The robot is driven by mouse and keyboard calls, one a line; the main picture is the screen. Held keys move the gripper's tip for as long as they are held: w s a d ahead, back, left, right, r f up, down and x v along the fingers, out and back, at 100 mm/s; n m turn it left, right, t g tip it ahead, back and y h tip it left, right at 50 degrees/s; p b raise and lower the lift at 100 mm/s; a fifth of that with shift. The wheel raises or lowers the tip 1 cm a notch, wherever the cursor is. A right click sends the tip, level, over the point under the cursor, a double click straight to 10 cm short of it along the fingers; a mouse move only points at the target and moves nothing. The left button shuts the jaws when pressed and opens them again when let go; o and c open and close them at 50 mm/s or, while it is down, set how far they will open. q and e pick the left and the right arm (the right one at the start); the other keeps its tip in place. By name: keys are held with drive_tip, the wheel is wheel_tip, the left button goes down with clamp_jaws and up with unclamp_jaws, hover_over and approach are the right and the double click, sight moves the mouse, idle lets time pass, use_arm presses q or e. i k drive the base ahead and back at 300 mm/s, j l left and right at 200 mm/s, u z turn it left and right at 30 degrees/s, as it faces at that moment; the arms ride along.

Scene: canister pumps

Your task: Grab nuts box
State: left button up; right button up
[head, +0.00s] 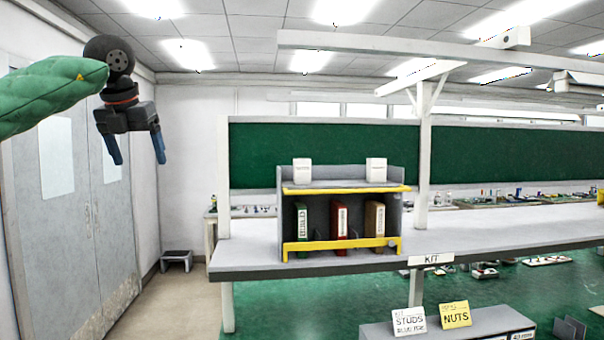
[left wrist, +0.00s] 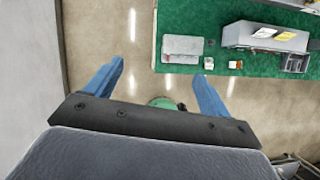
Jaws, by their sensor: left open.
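A yellow card reading NUTS (head: 456,314) stands on a grey cabinet (head: 380,331) at the bottom right of the head view. A white card reading STUDS (head: 409,321) stands beside it on the left. I cannot tell which box belongs to the NUTS card, as the cabinet is cut off by the lower edge. My left gripper (head: 140,161) is raised at the upper left, open and empty, far from the cards. Its spread blue fingers (left wrist: 160,72) also show in the left wrist view. My right gripper is not in view.
A grey workbench (head: 247,254) holds a shelf with yellow rails (head: 340,246), several binders and two white boxes. A bench post (head: 424,160) and overhead beam (head: 370,48) stand at centre and right. A small step stool (head: 176,256) is by the wall. Air around my left gripper is free.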

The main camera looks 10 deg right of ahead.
sight(301, 166)
drive_tip(key=i+l, duration=0.25)
drive_tip(key=l, duration=0.2)
drive_tip(key=i+l, duration=0.3)
drive_tip(key=l, duration=0.15)
drive_tip(key=i+l, duration=0.25)
drive_tip(key=l, duration=0.2)
drive_tip(key=i+l, duration=0.3)
drive_tip(key=l, duration=0.15)
drive_tip(key=i+l, duration=0.25)
drive_tip(key=l, duration=0.2)
